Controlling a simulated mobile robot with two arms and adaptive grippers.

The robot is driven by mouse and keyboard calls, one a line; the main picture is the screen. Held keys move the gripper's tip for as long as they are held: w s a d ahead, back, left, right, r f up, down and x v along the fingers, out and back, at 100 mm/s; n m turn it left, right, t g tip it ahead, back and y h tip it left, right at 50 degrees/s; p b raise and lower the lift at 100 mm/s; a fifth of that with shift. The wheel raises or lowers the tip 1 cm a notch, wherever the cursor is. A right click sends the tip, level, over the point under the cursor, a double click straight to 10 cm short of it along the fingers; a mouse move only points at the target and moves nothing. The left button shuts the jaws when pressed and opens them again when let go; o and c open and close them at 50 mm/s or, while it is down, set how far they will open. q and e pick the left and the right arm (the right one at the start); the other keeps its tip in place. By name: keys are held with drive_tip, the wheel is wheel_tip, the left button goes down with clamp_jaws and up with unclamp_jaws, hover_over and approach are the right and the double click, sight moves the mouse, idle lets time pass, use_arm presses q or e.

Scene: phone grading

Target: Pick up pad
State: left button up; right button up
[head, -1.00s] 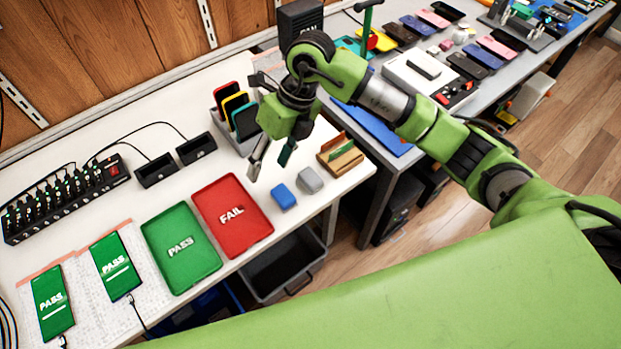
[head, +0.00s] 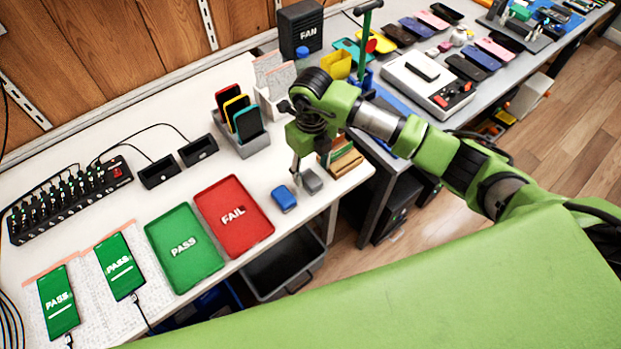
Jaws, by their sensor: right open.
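Two small pads lie on the white table near its front edge. One is a blue pad (head: 283,199), and to its right is a grey pad (head: 312,183). My right gripper (head: 309,170) points down at the grey pad, its fingers apart and nothing seen between them. One finger comes down at the grey pad's left side, close to the blue pad. The other finger is partly lost against the wooden holder behind. I cannot tell whether the fingers touch the grey pad. My left gripper is out of view.
A red FAIL tray (head: 236,236) and green PASS tray (head: 178,272) lie left of the pads. A wooden holder (head: 345,163) stands close on the right. A grey rack (head: 244,148) holds several phones behind. A dark bin (head: 286,268) sits below the table edge.

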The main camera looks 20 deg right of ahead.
sight(310, 178)
wheel_tip(310, 178, down, 4)
drive_tip(key=shift+a+f+p, duration=0.1)
drive_tip(key=shift+p, duration=0.3)
drive_tip(key=c, duration=1.2)
drive_tip(key=shift+r, duration=0.2)
drive_tip(key=shift+r, duration=0.15)
wheel_tip(310, 178, up, 2)
drive_tip(key=shift+w+r+b, duration=0.1)
drive_tip(key=shift+b, duration=0.75)
drive_tip(key=s+a+r+b, duration=0.1)
drive_tip(key=s+a+r, duration=0.4)
drive_tip(key=s+a+r+b, duration=0.1)
drive_tip(key=s+a+r, duration=0.3)
drive_tip(key=a+r, duration=0.1)
drive_tip(key=shift+s+a+r+b, duration=0.15)
drive_tip(key=shift+s+a+b, duration=0.05)
drive_tip(key=shift+s+b, duration=0.2)
